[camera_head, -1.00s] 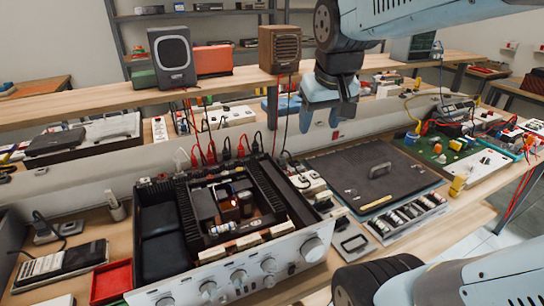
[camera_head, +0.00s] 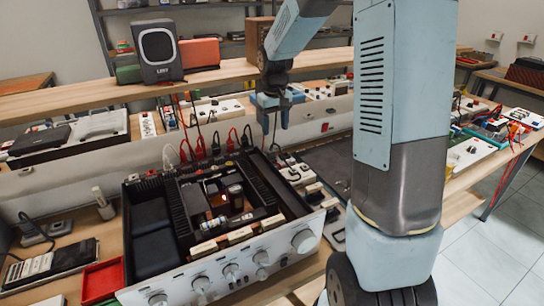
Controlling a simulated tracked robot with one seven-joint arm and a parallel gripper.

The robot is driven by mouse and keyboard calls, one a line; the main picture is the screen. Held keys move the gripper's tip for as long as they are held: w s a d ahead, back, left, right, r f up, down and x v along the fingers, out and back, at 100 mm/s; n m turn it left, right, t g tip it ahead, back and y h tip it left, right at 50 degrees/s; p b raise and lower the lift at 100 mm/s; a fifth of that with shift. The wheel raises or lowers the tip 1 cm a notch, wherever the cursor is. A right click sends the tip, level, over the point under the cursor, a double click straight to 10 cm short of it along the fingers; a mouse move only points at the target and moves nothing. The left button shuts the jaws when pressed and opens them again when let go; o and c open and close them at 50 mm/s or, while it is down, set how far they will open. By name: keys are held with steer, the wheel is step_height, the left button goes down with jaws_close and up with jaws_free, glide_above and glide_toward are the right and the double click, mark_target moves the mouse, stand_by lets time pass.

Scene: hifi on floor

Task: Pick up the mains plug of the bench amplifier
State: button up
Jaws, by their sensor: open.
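The bench amplifier (camera_head: 225,245) stands open-topped on the bench, with a silver front panel and knobs. Red, black and white leads rise from its back edge. A white socket strip (camera_head: 297,172) with dark and pale pieces on it lies along its right rear side. I cannot make out for certain which piece is the mains plug. My gripper (camera_head: 272,122) is open and points down above the amplifier's back right corner, clear of the bench. Nothing shows between its blue fingers. My arm hides much of the bench to the right.
A raised shelf (camera_head: 60,102) runs behind, bearing a grey speaker (camera_head: 157,50), a red box (camera_head: 200,53) and a brown speaker (camera_head: 258,38). A dark mat (camera_head: 330,160) is partly hidden by my arm. A red tray (camera_head: 102,281) lies at the left front.

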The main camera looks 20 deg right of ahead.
glide_above(271, 151)
steer(key=shift+g, duration=0.4)
steer(key=f, duration=0.5)
steer(key=shift+s+f, duration=0.2)
steer(key=shift+s, duration=0.05)
steer(key=shift+w+f, duration=0.2)
steer(key=shift+f, duration=1.75)
steer(key=shift+w+f, duration=0.2)
steer(key=shift+f, duration=1.75)
steer(key=shift+c, duration=0.2)
steer(key=c, duration=0.9)
steer(key=shift+c, duration=0.2)
